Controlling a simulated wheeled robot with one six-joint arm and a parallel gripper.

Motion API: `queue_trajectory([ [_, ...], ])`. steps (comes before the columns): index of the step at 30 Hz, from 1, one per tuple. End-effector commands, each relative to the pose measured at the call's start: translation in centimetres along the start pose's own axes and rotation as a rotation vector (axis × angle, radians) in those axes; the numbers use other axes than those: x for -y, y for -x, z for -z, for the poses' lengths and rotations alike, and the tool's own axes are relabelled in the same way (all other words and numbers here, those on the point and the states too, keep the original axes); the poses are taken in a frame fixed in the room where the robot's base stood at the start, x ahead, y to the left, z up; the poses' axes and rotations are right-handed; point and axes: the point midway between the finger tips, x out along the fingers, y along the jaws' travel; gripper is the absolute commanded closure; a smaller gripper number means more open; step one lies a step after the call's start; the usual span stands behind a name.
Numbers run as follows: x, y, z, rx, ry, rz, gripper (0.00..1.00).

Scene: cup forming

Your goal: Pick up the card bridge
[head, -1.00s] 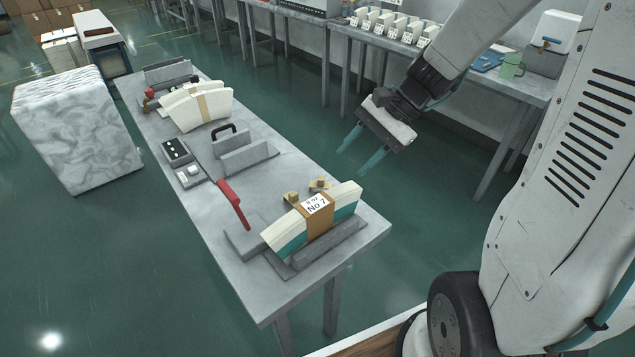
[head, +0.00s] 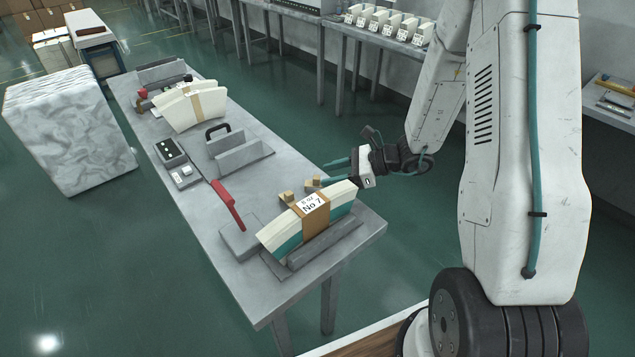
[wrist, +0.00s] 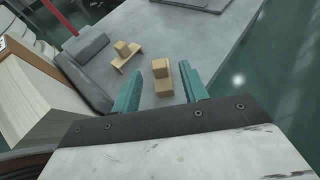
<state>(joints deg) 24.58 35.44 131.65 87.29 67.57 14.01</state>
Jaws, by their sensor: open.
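Two small tan card-like pieces lie on the grey table behind the curved stack labelled "No 7"; either could be the card bridge, and I cannot tell which. One tan piece (head: 313,182) is nearer my gripper (head: 328,171); in the wrist view this piece (wrist: 162,80) shows between the teal fingers, just beyond them. The other tan piece (head: 287,197) is farther left; in the wrist view it (wrist: 128,56) looks like a flat bar with a block on it. My gripper (wrist: 161,80) is open and empty, apart from both pieces, near the table's right edge.
The No 7 stack (head: 283,243) rests in a grey cradle (head: 325,243) close by; the stack also shows at left in the wrist view (wrist: 38,100). A red-handled tool (head: 228,204) and grey upright plates (head: 240,157) stand farther left. Bare tabletop (wrist: 190,35) lies beyond the pieces.

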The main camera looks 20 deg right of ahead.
Motion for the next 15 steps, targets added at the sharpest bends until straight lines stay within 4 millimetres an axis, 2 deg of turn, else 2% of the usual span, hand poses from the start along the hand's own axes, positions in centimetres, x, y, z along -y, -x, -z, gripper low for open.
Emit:
queue_trajectory([
  [7, -0.2, -3.8, 0.2, -0.001, 0.000, -0.005, 0.56],
  [10, -0.2, -4.6, 0.2, -0.002, 0.001, -0.003, 0.56],
  [15, -0.1, -4.7, 0.2, -0.001, 0.002, -0.001, 0.56],
])
